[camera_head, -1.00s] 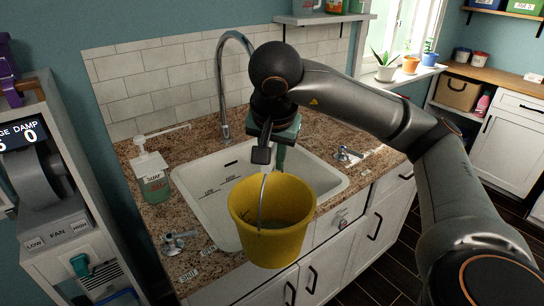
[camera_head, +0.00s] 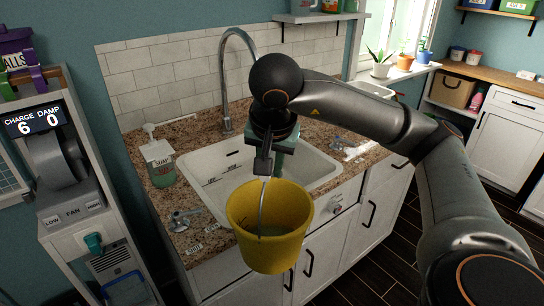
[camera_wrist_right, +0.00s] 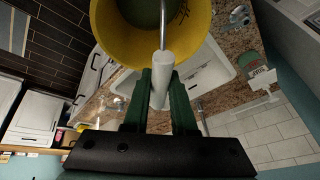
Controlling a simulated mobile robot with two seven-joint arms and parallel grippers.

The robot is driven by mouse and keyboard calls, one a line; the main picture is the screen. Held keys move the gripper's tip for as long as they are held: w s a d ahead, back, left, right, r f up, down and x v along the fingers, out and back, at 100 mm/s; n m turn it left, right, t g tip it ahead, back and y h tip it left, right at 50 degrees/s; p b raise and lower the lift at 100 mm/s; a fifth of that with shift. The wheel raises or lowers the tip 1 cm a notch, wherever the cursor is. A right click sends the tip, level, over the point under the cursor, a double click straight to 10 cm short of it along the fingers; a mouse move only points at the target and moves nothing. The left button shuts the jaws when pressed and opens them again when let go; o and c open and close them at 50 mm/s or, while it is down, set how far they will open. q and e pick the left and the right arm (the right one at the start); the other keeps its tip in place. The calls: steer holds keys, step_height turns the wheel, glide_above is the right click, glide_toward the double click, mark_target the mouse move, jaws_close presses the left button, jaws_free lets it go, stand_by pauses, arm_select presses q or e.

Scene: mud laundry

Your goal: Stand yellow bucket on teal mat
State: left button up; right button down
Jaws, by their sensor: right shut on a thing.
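The yellow bucket (camera_head: 270,238) hangs upright by its wire handle in front of the sink, clear of the counter. My right gripper (camera_head: 268,172) is above it, shut on the bucket's handle grip. In the right wrist view the green fingers (camera_wrist_right: 160,100) close on the pale handle grip (camera_wrist_right: 160,115), with the bucket (camera_wrist_right: 105,35) beyond them. The bucket's inside looks dark, with something greyish at its bottom that I cannot make out. My left gripper is not in view. No teal mat shows.
The white sink (camera_head: 215,160) is set in a granite counter (camera_head: 190,133) behind the bucket. Dark floor (camera_head: 365,270) is open at right.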

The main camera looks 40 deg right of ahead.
steer(key=s+a+f+n+y, duration=0.1)
steer(key=a+f+n, duration=0.5)
steer(key=f, duration=0.6)
steer(key=s+a+f+n+y, duration=0.1)
steer(key=a+f+n+y, duration=0.2)
steer(key=a+f+n, duration=0.2)
steer(key=a+f, duration=0.3)
steer(key=f, duration=0.4)
steer(key=shift+s+f+n+t+y, duration=0.3)
steer(key=shift+f+n, duration=0.1)
steer(key=shift+a, duration=0.1)
